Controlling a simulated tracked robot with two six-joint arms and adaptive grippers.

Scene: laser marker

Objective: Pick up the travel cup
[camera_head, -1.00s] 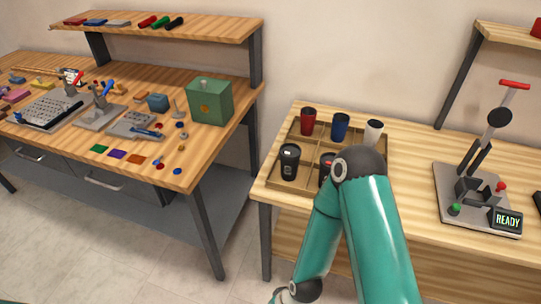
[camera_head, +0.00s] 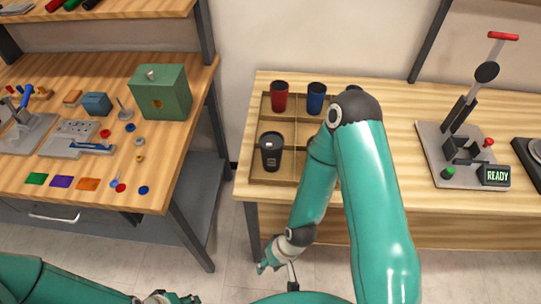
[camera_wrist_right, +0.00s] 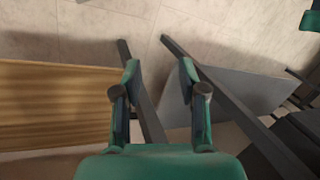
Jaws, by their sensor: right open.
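A wooden divided tray (camera_head: 296,130) stands on the right-hand table. A red travel cup (camera_head: 279,96) and a blue one (camera_head: 316,98) stand upright in its back row. A black travel cup (camera_head: 271,151) stands upright in its front left compartment. My right arm hides the tray's right part. My right gripper (camera_head: 266,266) hangs low in front of the table's edge, below the tray and apart from the cups. In the right wrist view the right gripper (camera_wrist_right: 158,78) is open and empty, over the floor. My left gripper (camera_head: 166,299) is partly cut off at the bottom edge.
A marking machine (camera_head: 463,150) with a red lever and a READY display stands right of the tray. The left workbench (camera_head: 190,115) holds a green box (camera_head: 160,92) and small parts. A floor gap separates the two tables. Bare tabletop lies between tray and machine.

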